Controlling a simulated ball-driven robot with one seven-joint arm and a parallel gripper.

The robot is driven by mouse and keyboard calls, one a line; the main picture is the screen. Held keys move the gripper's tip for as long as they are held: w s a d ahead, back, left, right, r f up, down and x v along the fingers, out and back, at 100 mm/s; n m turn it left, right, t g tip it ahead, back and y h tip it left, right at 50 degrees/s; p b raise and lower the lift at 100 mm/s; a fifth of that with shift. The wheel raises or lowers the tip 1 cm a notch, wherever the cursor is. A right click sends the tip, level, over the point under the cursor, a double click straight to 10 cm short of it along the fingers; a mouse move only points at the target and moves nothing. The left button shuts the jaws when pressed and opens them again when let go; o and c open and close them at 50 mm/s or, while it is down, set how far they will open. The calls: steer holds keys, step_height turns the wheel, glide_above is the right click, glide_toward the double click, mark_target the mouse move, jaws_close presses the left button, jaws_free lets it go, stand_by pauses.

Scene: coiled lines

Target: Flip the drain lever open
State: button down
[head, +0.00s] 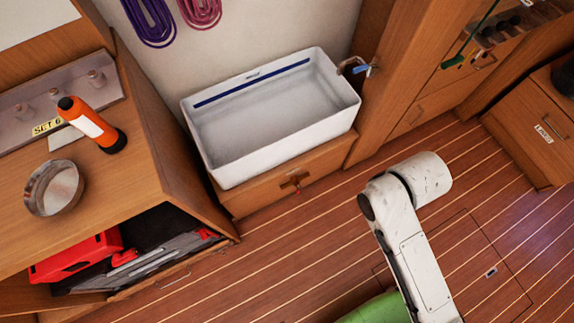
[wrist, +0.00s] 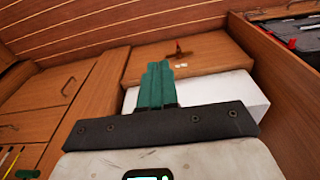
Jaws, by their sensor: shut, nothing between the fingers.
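The drain lever, a small brownish fitting with a red tip, is on the wooden front below the white basin (head: 205,160). The lever (head: 294,182) shows in the head view and near the top middle of the wrist view (wrist: 179,52). My gripper (wrist: 158,66) has green fingers pressed together with nothing between them. In the wrist view the fingertips appear just left of and below the lever, with a visible gap in the picture; the depth is unclear. The fingers hide part of the wooden front and basin. In the head view I see my white arm but not the fingers.
A tap with a blue handle (head: 361,69) is beside the basin's right end. A wooden cabinet (head: 160,130) on the left bears an orange flashlight (head: 92,125) and a metal bowl (head: 54,188). The plank floor before the basin is clear.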

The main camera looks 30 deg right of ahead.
steer(key=w+a+f+t+h+b, duration=0.1)
steer(key=w+a+f+b, duration=0.4)
steer(key=f+b, duration=0.6)
steer(key=w+a+f+n+t+h+b, duration=0.1)
steer(key=w+a+f+b, duration=0.4)
steer(key=f+b, duration=0.6)
steer(key=w+a+f+t+h+b, duration=0.2)
steer(key=w+a+f+b, duration=0.3)
steer(key=f, duration=2)
steer(key=w+b, duration=0.2)
steer(key=b, duration=0.4)
steer(key=shift+t+h, duration=0.3)
steer(key=shift+f, duration=0.1)
steer(key=w+d+f+b, duration=0.5)
steer(key=d+f+b, duration=0.1)
steer(key=d+f, duration=0.1)
steer(key=shift+w+d+f+b, duration=0.2)
steer(key=shift+d+f+b, duration=0.15)
steer(key=shift+f+b, duration=0.1)
